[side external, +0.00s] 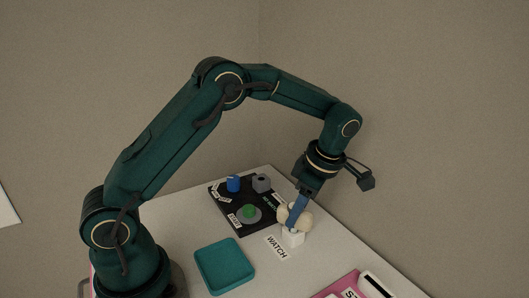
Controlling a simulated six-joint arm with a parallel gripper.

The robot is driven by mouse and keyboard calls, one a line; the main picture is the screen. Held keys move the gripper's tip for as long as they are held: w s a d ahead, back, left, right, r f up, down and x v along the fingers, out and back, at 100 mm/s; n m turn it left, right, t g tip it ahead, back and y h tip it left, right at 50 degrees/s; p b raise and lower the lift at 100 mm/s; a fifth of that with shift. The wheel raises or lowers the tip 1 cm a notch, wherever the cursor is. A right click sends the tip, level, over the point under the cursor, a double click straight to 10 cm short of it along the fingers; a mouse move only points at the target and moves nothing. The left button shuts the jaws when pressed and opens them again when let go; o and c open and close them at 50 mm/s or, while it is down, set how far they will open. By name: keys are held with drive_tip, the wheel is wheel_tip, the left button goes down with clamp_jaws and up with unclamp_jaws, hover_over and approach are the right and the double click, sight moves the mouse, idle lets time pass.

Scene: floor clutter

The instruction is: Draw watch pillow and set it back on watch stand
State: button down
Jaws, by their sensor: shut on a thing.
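The watch pillow (305,221) is a cream, rounded cushion. My gripper (293,222) points down with its blue fingers shut on the pillow, and a finger covers part of it. The watch stand (292,238) is a small white block directly below the pillow. From this view I cannot tell whether the pillow touches the stand or is just above it. A white label reading WATCH (276,248) lies on the table in front of the stand.
A black board (224,206) with a blue cylinder (233,183), a grey block (261,183) and a green round piece (249,211) lies left of the gripper. A teal tray (224,266) sits front left. A pink item (338,286) lies at the front right edge.

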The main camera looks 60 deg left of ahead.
sight(305, 212)
drive_tip(key=shift+f, duration=0.55)
drive_tip(key=shift+c, duration=2)
unclamp_jaws()
drive_tip(key=shift+v, duration=2.6)
